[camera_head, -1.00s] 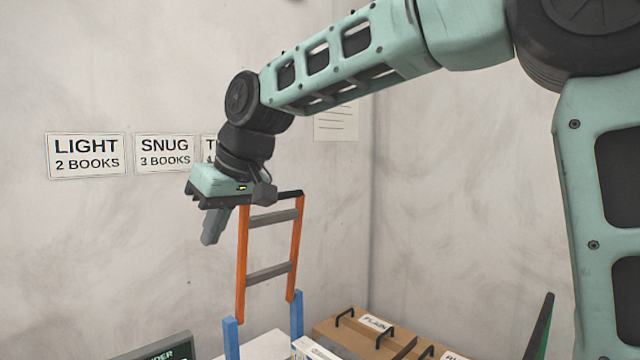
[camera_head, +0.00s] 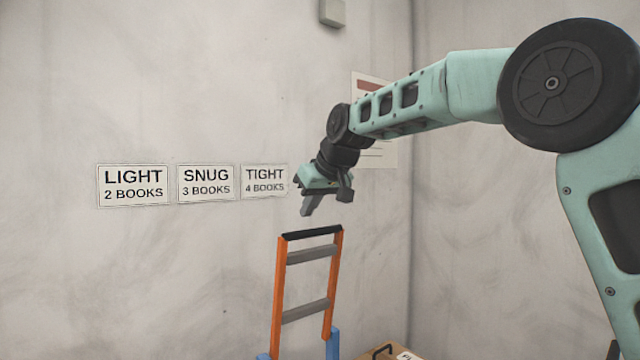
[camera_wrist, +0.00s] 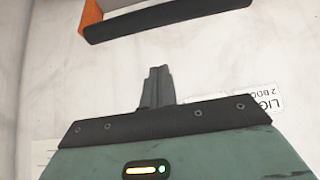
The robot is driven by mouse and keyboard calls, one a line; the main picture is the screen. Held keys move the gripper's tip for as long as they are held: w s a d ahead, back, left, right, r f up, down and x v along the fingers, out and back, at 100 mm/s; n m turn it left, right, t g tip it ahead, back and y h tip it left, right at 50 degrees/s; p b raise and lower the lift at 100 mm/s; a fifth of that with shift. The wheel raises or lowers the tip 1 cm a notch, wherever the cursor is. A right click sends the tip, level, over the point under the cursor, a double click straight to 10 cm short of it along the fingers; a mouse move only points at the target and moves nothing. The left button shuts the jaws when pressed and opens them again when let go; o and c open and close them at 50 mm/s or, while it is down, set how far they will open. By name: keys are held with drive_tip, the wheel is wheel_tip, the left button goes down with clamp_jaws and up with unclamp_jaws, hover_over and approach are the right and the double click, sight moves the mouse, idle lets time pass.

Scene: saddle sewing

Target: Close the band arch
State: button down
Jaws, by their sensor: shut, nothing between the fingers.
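The band arch (camera_head: 279,290) is an orange ladder-like frame with grey crossbars and a black top bar, standing upright on blue posts (camera_head: 332,345). Its black top bar also shows along the top of the wrist view (camera_wrist: 165,20), with a bit of orange upright at its left end. My gripper (camera_head: 306,211) is above the arch's top bar in the head view, a little to its left, apart from it. Its fingers are shut together and empty, and they also show in the wrist view (camera_wrist: 158,72). The lower ends of the posts are out of view.
Wall signs read LIGHT 2 BOOKS (camera_head: 133,185), SNUG 3 BOOKS (camera_head: 206,183) and TIGHT 4 BOOKS (camera_head: 265,180). A wooden box top with a black handle (camera_head: 383,351) shows at the bottom edge. A paper sheet hangs on the wall behind my arm. The air around the arch's left side is clear.

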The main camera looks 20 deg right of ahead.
drive_tip(key=s+f, duration=0.1)
drive_tip(key=s+d+f, duration=0.1)
drive_tip(key=s, duration=0.1)
drive_tip(key=shift+f+p, duration=0.1)
drive_tip(key=shift+p, duration=0.25)
drive_tip(key=shift+f+b, duration=0.15)
drive_tip(key=shift+b, duration=0.15)
